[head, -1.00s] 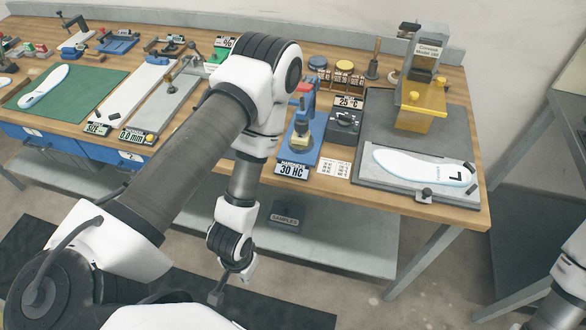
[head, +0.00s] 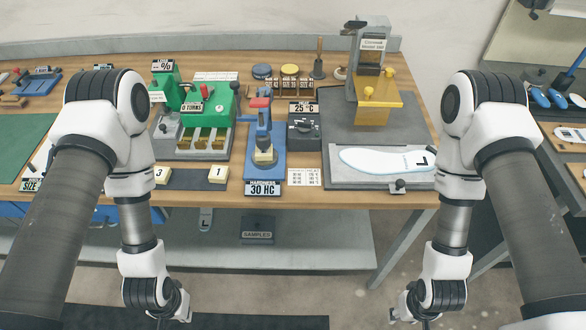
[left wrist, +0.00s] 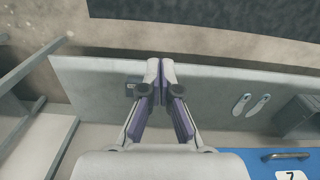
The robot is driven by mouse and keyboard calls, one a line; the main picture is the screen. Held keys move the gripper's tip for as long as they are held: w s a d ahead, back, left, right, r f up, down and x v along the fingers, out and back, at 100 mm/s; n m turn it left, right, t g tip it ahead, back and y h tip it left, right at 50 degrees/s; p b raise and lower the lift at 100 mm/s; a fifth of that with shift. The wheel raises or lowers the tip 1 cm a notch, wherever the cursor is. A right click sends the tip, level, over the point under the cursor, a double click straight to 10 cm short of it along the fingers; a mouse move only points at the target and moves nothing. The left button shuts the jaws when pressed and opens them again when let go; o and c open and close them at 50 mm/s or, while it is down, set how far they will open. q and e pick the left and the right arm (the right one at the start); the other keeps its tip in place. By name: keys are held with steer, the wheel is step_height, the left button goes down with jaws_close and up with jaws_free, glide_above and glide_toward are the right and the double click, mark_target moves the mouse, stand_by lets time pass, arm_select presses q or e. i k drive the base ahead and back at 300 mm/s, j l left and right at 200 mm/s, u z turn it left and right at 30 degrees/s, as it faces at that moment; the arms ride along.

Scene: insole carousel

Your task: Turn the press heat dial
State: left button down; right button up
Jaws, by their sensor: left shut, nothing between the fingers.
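A black dial box (head: 304,132) stands on the wooden bench in the head view, with a "25 °C" sign (head: 304,108) at its back and a dark knob on top. To its right is the press (head: 370,84), grey with yellow parts and a "Model" label. My left gripper (head: 172,312) hangs low in front of the bench, well away from the dial. In the left wrist view its fingers (left wrist: 160,66) are shut and empty. My right gripper (head: 402,312) also hangs low in front of the bench, too small to tell its state.
A blue device (head: 276,150) with a "30 HC" sign stands just left of the dial box. A green machine (head: 208,106) is further left. A white insole (head: 382,159) lies on a grey plate at right. A "SAMPLES" box (head: 257,231) sits on the lower shelf.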

mark_target(303, 126)
steer(key=l, duration=0.6)
steer(key=i+l, duration=0.15)
steer(key=l, duration=0.5)
steer(key=u, duration=0.05)
